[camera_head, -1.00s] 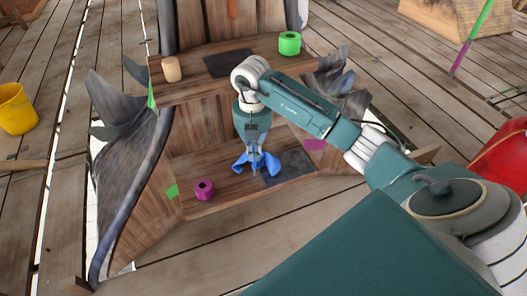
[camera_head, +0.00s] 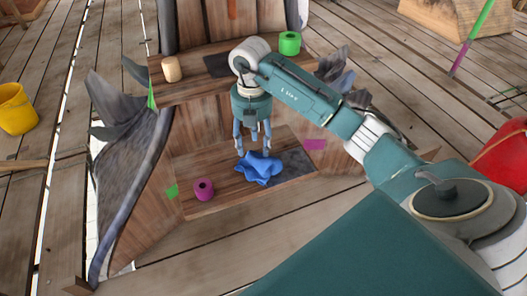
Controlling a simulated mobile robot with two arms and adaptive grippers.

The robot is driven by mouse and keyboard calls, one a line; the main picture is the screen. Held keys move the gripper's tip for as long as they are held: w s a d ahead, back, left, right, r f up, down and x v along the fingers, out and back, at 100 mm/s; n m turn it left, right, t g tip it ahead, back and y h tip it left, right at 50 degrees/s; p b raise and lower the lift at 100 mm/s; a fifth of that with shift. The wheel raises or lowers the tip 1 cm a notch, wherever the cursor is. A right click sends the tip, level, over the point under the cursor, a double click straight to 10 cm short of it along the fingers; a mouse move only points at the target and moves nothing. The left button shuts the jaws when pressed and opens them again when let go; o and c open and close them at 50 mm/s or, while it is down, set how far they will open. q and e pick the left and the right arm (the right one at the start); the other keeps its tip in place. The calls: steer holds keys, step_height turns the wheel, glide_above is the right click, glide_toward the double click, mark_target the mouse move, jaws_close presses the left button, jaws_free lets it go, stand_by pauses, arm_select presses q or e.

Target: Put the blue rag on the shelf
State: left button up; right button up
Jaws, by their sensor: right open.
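The blue rag (camera_head: 259,169) lies crumpled on the lower wooden shelf (camera_head: 228,194), partly over the left edge of a dark grey patch (camera_head: 292,163). My right gripper (camera_head: 253,152) points down just above the rag. Its fingers are spread apart with nothing between them. Whether a fingertip still touches the rag I cannot tell. My left gripper is not in view.
A magenta roll (camera_head: 204,189) stands left of the rag on the same shelf. The upper shelf holds a tan cylinder (camera_head: 172,69) and a green roll (camera_head: 289,43). A yellow bucket (camera_head: 16,109) is at far left. Jagged grey side pieces flank the shelves.

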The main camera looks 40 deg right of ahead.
step_height(320, 180, up, 8)
steer(key=shift+f, duration=0.15)
stand_by(0.6)
